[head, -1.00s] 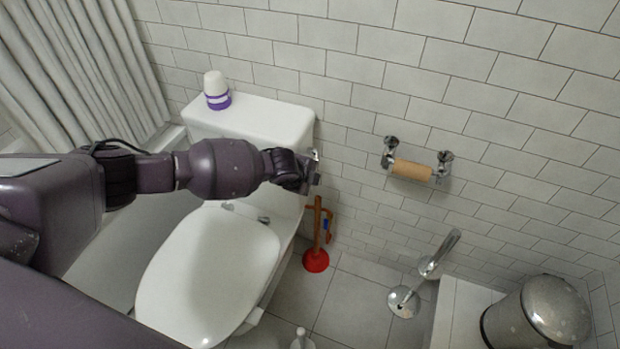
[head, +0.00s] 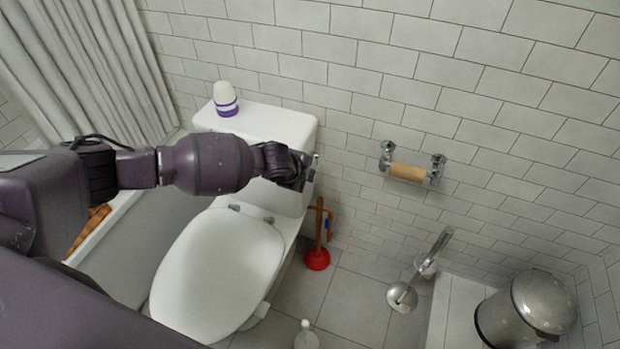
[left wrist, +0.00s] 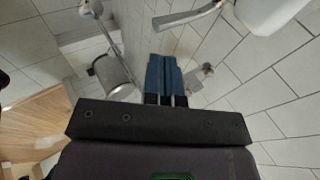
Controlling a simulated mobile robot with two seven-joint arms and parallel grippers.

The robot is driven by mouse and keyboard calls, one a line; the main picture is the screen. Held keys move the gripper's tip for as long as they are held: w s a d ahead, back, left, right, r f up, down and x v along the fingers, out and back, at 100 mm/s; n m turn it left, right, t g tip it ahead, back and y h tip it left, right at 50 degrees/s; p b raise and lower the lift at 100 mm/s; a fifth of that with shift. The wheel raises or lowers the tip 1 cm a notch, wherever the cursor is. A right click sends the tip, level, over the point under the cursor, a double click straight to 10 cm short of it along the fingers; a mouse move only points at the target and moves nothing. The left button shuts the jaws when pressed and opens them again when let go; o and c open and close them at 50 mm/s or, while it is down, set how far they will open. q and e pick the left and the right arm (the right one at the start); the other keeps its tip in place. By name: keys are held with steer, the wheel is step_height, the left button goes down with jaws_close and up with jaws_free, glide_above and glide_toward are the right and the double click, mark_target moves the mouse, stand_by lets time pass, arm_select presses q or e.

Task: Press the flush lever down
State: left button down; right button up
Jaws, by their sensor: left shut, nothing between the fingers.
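The white toilet (head: 220,270) has its lid down, and its tank (head: 268,122) stands against the tiled wall. The chrome flush lever (head: 316,159) shows only as a small bit at the tank's right side, partly hidden by my gripper. In the left wrist view the lever (left wrist: 190,17) sticks out beside the tank (left wrist: 268,12), apart from my fingertips in the picture. My left gripper (head: 300,175) is at the tank's right front edge. Its blue fingers (left wrist: 165,72) are together and empty. I cannot tell whether it touches the lever. My right gripper is not in view.
A white and purple container (head: 226,100) stands on the tank. A red plunger (head: 317,258) is on the floor right of the toilet. A paper roll holder (head: 408,171) is on the wall. A metal bin (head: 525,308) stands at lower right.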

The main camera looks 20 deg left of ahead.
arm_select(q)
steer(key=shift+p+v, duration=0.4)
steer(key=shift+v, duration=1.7)
steer(key=shift+w+d+r, duration=0.1)
steer(key=shift+w, duration=0.05)
steer(key=w+d+r+n+t+h, duration=0.2)
steer(key=d+r+h, duration=0.1)
steer(key=d+r, duration=0.35)
steer(key=s+d+r+n+t+h, duration=0.2)
steer(key=s+d+n+t, duration=0.15)
steer(key=s+n, duration=0.2)
steer(key=s+a+f+n+y, duration=0.4)
steer(key=s+a+f, duration=0.3)
steer(key=s, duration=0.6)
steer(key=s+a+f+n+g+y, duration=0.1)
steer(key=s+a+f+n+y, duration=0.2)
steer(key=s, duration=1.1)
steer(key=a+f+n, duration=0.3)
steer(key=a+f, duration=0.2)
steer(key=shift+s+y, duration=0.2)
steer(key=shift+y, duration=0.2)
